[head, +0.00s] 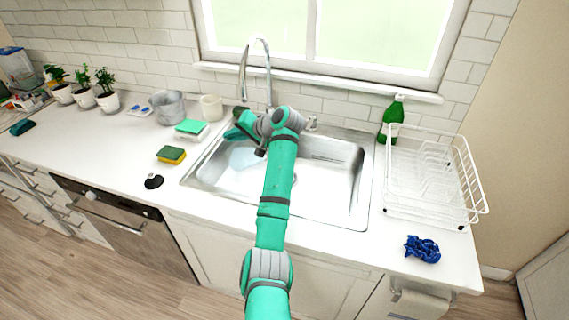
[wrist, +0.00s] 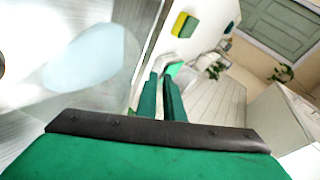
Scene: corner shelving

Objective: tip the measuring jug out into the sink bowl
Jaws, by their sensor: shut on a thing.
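My gripper (head: 231,133) is above the left part of the sink bowl (head: 337,187). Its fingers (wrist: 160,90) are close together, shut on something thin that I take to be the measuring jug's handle. I cannot make out the jug's body, its tilt or what is in it. A pale blue, see-through patch (head: 245,157) shows below my gripper within the sink, and it is large in the wrist view (wrist: 92,57). I cannot tell whether it is water or part of a clear jug.
The faucet (head: 259,70) rises behind my gripper. A green bottle (head: 391,120) and a white dish rack (head: 430,175) stand at the right.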

